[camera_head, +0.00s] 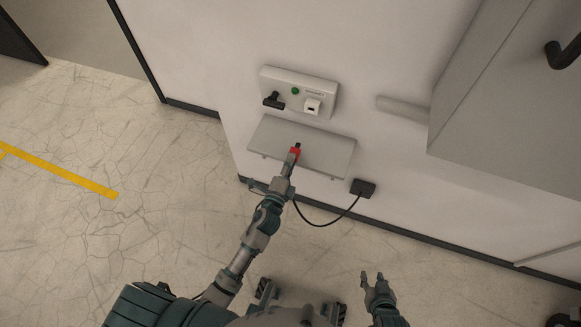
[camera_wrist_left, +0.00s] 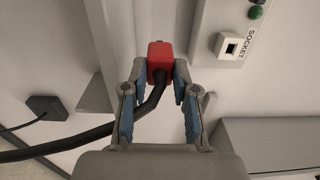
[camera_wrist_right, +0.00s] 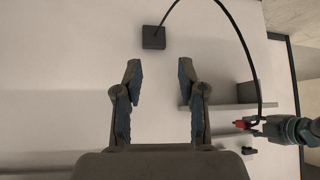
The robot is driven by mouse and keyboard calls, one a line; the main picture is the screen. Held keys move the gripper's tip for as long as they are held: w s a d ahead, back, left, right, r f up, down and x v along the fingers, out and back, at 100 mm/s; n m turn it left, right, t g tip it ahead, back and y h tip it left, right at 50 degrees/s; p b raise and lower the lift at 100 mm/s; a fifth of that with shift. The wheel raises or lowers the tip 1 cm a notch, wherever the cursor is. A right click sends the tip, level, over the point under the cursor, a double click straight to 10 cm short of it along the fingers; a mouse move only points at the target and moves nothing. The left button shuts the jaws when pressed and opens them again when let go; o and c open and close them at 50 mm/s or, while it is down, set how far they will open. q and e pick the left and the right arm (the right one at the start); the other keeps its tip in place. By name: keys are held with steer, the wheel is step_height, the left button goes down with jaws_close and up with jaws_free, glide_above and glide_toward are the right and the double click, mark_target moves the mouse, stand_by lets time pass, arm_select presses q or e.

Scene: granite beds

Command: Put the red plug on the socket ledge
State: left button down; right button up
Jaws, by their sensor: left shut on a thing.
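The red plug (camera_head: 296,153) is in my left gripper (camera_head: 293,158), in front of the pale grey socket ledge (camera_head: 325,152) in the head view. In the left wrist view the plug (camera_wrist_left: 160,58) sits between the fingertips (camera_wrist_left: 164,78), which are shut on it, with its black cable running down left. In the right wrist view the plug (camera_wrist_right: 239,124) appears apart from the ledge (camera_wrist_right: 205,107), on its socket side. The wall socket panel (camera_head: 325,94) is above the ledge. My right gripper (camera_head: 372,279) is open and empty, low and right of the ledge.
The cable runs to a black wall box (camera_head: 363,188) right of the ledge. A grey cabinet (camera_head: 500,100) juts out at right. The ledge top looks bare.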

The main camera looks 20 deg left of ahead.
arm_select(q)
step_height(320, 180, down, 3)
steer(key=shift+f+b, duration=0.15)
steer(key=shift+b, duration=0.8)
arm_select(e)
steer(key=w+a+r+t+y, duration=0.1)
steer(key=w+a+r+t, duration=0.1)
steer(key=w+r+t, duration=0.1)
steer(key=shift+w+r+t, duration=0.3)
steer(key=shift+w+t, duration=0.2)
steer(key=shift+w, duration=0.5)
arm_select(q)
steer(key=shift+f, duration=0.1)
steer(key=c, duration=0.9)
jaws_free()
arm_select(e)
steer(key=shift+w, duration=0.15)
steer(key=shift+r, duration=0.1)
